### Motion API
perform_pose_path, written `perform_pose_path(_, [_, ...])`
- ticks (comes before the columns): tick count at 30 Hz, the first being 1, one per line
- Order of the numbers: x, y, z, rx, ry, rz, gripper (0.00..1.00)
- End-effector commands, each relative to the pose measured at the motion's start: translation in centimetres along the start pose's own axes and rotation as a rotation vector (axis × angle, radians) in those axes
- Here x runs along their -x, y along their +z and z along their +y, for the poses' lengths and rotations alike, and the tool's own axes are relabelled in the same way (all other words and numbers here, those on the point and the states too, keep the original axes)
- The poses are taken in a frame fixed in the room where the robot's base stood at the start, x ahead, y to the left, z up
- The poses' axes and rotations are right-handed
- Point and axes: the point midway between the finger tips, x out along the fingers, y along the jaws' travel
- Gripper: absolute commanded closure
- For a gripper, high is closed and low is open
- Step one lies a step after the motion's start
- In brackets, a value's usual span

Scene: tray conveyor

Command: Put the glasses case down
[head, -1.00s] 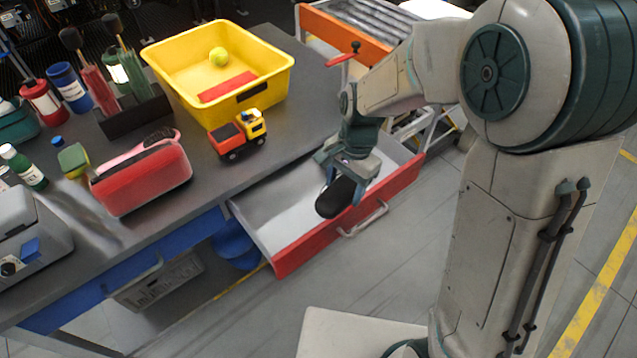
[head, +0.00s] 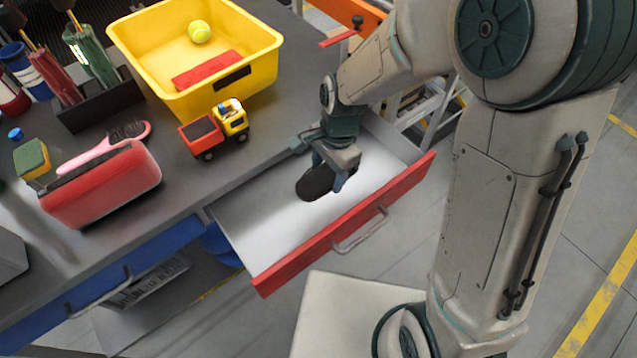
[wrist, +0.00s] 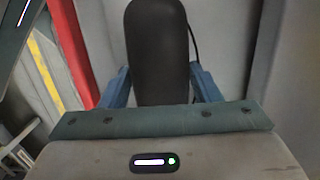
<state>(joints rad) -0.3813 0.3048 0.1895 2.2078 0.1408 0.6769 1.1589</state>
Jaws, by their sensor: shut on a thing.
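The black glasses case (head: 314,183) is held in my gripper (head: 328,172), over the open drawer (head: 262,222) with a red front. In the wrist view the case (wrist: 157,50) stands out between the two blue fingers (wrist: 160,88), which are shut on it. The drawer's pale floor shows around the case. I cannot tell whether the case touches the drawer floor. The far end of the case is partly hidden by my gripper in the head view.
On the grey worktop stand a yellow bin (head: 250,65) with a tennis ball (head: 200,31) and a red thing inside, a toy truck (head: 215,130), and a red case (head: 100,187) with a pink brush (head: 110,143). The drawer's red front (head: 345,225) rises at the near side.

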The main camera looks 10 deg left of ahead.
Motion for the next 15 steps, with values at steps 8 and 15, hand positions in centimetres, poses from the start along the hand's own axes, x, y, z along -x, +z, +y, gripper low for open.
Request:
perform_pose_path(8, [-4.5, -0.7, 0.1, 0.000, 0.003, -0.001, 0.67])
perform_pose_path(15, [-6.5, -0.9, 0.2, 0.000, 0.005, -0.003, 0.67])
